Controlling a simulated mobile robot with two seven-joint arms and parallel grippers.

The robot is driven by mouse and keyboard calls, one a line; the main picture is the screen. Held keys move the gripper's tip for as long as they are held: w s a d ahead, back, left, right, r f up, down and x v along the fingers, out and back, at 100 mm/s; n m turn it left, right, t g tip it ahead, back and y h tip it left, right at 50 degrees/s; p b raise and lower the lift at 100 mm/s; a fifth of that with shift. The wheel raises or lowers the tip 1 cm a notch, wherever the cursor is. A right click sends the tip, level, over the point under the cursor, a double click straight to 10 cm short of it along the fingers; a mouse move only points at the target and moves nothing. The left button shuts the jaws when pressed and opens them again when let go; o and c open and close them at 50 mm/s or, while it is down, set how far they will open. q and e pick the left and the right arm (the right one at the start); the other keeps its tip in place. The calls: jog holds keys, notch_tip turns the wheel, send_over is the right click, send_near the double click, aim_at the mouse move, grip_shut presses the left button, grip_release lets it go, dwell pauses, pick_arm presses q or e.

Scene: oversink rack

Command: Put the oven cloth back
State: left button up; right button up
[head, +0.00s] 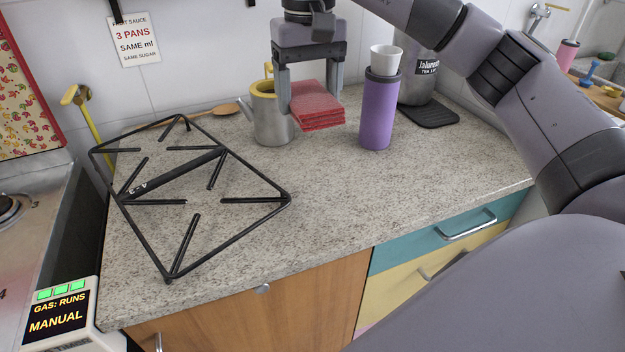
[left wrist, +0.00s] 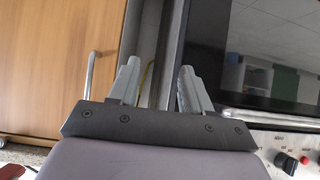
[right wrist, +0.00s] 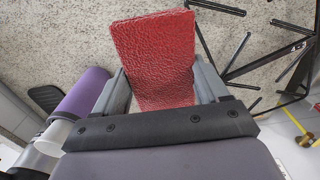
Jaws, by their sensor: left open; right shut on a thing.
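The oven cloth is a folded red textured cloth (head: 318,108). It also shows large in the right wrist view (right wrist: 155,50). My right gripper (head: 312,95) is shut on it, pointing down, and the cloth appears held above the worktop between the watering can and the purple flask. My left gripper (left wrist: 157,85) is open and empty in the left wrist view, low in front of a wooden cupboard door and the oven front. The left gripper does not show in the head view.
A black pan grate (head: 222,201) lies on the speckled worktop (head: 340,195). A grey can with a yellow rim (head: 270,122) and a purple flask with a white cup (head: 378,112) flank the cloth. A wooden spoon (head: 222,109) lies behind. The worktop in front is clear.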

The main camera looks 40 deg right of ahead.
send_over(310, 188)
notch_tip(310, 188, down, 11)
jog(key=shift+f+b, duration=0.1)
jog(key=shift+b, duration=0.35)
jog(key=shift+f, duration=2.4)
jog(key=shift+f, duration=0.2)
jog(key=o, duration=0.7)
jog(key=shift+r, duration=0.1)
jog(key=shift+c, duration=0.2)
